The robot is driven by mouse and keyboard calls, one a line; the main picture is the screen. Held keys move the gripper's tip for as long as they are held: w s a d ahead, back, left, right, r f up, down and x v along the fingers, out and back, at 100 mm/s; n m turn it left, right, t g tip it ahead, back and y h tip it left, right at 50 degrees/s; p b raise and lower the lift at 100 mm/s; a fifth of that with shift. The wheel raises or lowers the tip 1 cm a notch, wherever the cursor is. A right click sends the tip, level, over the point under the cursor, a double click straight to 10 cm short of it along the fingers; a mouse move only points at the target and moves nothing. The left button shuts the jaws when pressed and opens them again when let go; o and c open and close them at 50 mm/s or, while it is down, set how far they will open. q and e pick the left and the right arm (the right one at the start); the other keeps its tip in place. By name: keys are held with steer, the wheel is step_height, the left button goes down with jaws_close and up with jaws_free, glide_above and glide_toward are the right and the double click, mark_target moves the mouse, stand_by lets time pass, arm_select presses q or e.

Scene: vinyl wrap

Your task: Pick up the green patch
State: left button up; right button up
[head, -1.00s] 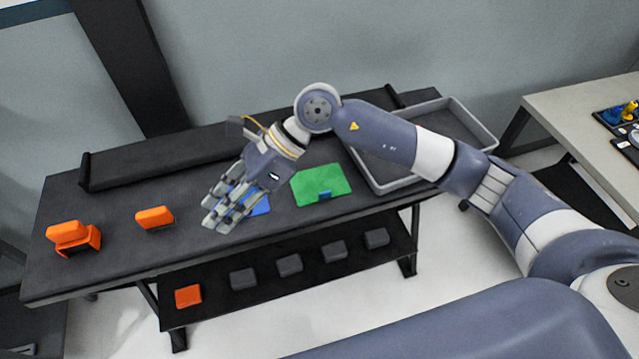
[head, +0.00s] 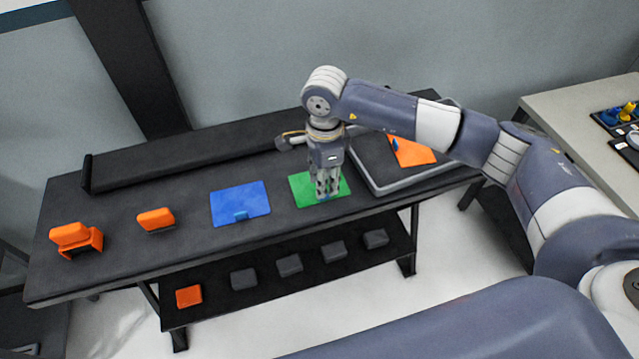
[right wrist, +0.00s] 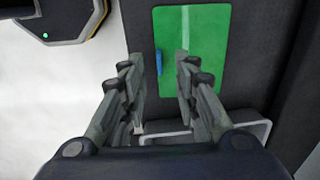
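The green patch (head: 304,190) lies flat on the dark table, between a blue patch and a grey tray. My right gripper (head: 327,193) points down over its right part and hides some of it in the head view. In the right wrist view the green patch (right wrist: 207,72) lies beyond the fingers, with a small blue tab (right wrist: 159,62) near its left edge. The fingers of my right gripper (right wrist: 158,62) are apart with nothing between them. I cannot tell the exact height above the patch. My left gripper is not in view.
The blue patch (head: 240,203) lies left of the green one. The grey tray (head: 412,185) at right holds an orange patch (head: 413,151). Orange blocks (head: 76,237) and (head: 155,219) stand at the table's left. A lower shelf (head: 215,293) holds several small blocks.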

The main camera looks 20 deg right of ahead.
steer(key=f, duration=0.1)
steer(key=f+p, duration=0.1)
steer(key=f, duration=0.2)
steer(key=shift+d+f+p, duration=0.25)
steer(key=shift+d+p, duration=0.05)
steer(key=shift+d, duration=0.1)
steer(key=shift+f, duration=0.25)
jaws_close()
